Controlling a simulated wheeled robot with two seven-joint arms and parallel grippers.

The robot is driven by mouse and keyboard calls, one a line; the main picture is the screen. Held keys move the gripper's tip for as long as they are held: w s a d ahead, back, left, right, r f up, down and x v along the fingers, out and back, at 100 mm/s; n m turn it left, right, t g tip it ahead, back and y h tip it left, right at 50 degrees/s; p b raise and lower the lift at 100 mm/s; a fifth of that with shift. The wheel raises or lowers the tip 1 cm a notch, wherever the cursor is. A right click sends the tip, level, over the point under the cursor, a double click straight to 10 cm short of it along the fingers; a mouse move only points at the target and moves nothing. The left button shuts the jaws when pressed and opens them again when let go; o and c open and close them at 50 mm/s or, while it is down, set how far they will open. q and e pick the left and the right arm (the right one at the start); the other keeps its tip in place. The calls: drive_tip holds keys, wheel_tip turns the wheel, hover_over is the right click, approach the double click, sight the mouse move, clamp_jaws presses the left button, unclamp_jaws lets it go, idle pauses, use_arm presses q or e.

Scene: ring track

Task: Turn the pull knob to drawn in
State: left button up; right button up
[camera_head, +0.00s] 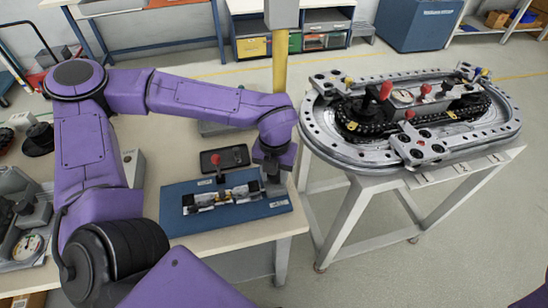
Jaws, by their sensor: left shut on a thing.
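A blue board (178,220) lies on the table at the centre left and carries a small metal mechanism (222,199) with a rod along it. My left gripper (274,187) comes down from above at the right end of the mechanism, over the board. It is shut on the pull knob there. The fingers mostly hide the knob, so I cannot tell how far it is drawn in or out. My right gripper is not in view.
A black box with a red knob (216,158) stands just behind the board. A ring track (335,153) on a grey stand is to the right, past a gap of floor. Grey fixtures (28,235) crowd the table's left side. A yellow post (280,75) rises behind.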

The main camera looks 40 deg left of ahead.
use_arm(q)
drive_tip(key=m+p, duration=0.4)
drive_tip(key=m, duration=0.1)
drive_tip(key=r+m+p, duration=0.1)
drive_tip(key=m+p, duration=0.1)
drive_tip(key=p, duration=0.1)
drive_tip(key=shift+w, duration=0.2)
drive_tip(key=m+p, duration=0.2)
drive_tip(key=m, duration=0.1)
drive_tip(key=shift+f+m+p, duration=0.15)
drive_tip(key=shift+m+p, duration=0.15)
drive_tip(key=shift+p, duration=0.1)
drive_tip(key=shift+f+m+p, duration=0.1)
drive_tip(key=shift+m+p, duration=0.55)
drive_tip(key=shift+m, duration=0.25)
drive_tip(key=shift+f, duration=0.1)
drive_tip(key=o, duration=1)
drive_tip(key=shift+o, duration=0.3)
